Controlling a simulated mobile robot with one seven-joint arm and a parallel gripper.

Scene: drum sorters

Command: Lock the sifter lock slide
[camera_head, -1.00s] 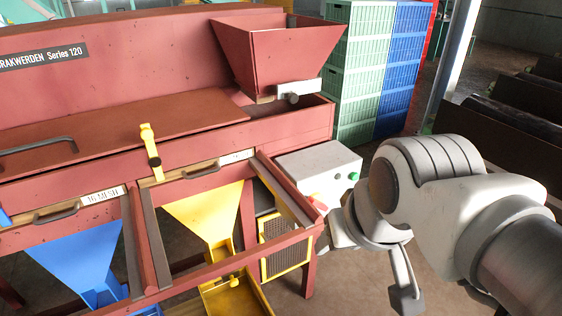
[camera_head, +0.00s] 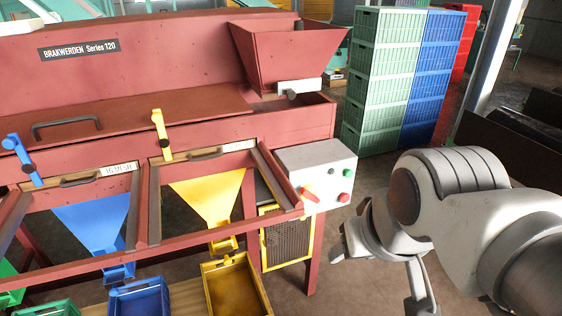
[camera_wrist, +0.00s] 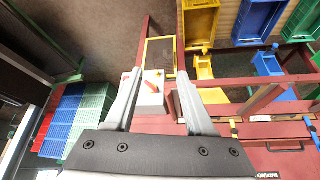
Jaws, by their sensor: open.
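The red sifter machine (camera_head: 110,50) fills the left of the head view. A yellow lever-like slide (camera_head: 161,135) stands upright on its front above the yellow chute (camera_head: 210,195). A similar blue one (camera_head: 22,158) leans at the left above the blue chute (camera_head: 95,222). I cannot tell which is the lock slide, or whether either is locked. My gripper (camera_wrist: 160,82) is open and empty in the wrist view, its fingers over the grey control box. In the head view it is right of the machine, apart from both slides.
The grey control box (camera_head: 315,160) with a red switch and green button sticks out at the machine's right end. A red hopper (camera_head: 290,55) rises above. Yellow (camera_head: 235,290) and blue (camera_head: 140,300) bins sit below. Stacked green (camera_head: 382,85) and blue crates stand behind. Open floor lies right of the machine.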

